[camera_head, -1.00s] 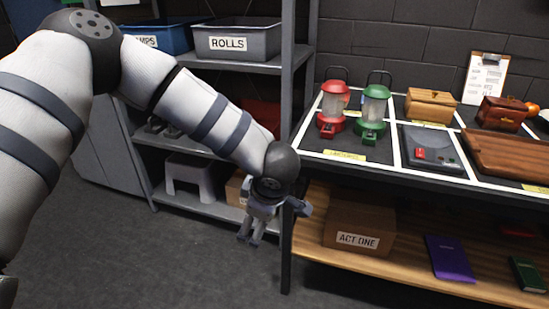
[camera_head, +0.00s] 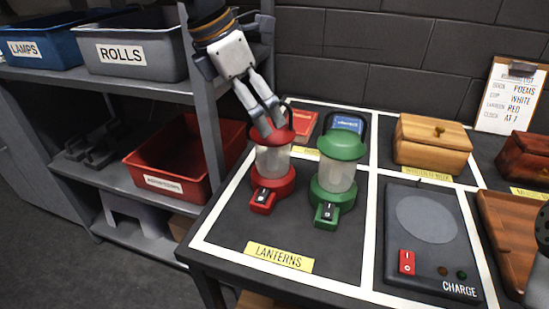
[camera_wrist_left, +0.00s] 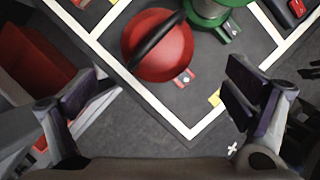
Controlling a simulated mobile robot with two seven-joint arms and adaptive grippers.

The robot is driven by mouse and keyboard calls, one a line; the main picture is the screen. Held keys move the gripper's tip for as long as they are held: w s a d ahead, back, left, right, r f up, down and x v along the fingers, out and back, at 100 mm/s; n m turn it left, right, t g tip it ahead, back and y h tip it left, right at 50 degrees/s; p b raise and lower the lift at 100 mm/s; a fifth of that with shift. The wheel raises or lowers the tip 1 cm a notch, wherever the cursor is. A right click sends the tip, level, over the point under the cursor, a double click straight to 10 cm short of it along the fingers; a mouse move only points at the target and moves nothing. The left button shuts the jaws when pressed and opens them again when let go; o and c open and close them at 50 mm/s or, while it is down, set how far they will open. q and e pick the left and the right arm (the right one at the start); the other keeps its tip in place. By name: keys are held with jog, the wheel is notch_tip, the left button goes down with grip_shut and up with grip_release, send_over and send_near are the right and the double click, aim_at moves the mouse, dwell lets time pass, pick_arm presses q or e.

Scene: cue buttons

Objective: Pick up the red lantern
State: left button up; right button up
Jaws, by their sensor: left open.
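The red lantern (camera_head: 273,165) stands upright on the table, left of the green lantern (camera_head: 340,170). My left gripper (camera_head: 265,118) points down at the top of the red lantern and covers part of its cap in the head view. In the left wrist view the gripper (camera_wrist_left: 165,98) is open. The red lantern's domed cap and dark handle (camera_wrist_left: 158,45) show ahead of the spread fingers, with nothing held. Whether a finger touches the cap cannot be told. My right gripper does not show clearly.
The green lantern stands close on the right. A charge pad (camera_head: 428,225) and wooden box (camera_head: 432,143) lie farther right. A shelf post (camera_head: 208,110) and a red bin (camera_head: 180,160) are left of the table. A clipboard (camera_head: 510,95) leans at the back wall.

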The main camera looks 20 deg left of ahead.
aim_at(270, 153)
pick_arm(q)
jog(key=x, duration=0.7)
jog(key=shift+w+a, duration=0.1)
jog(key=shift+r, duration=0.15)
jog(key=c, duration=2)
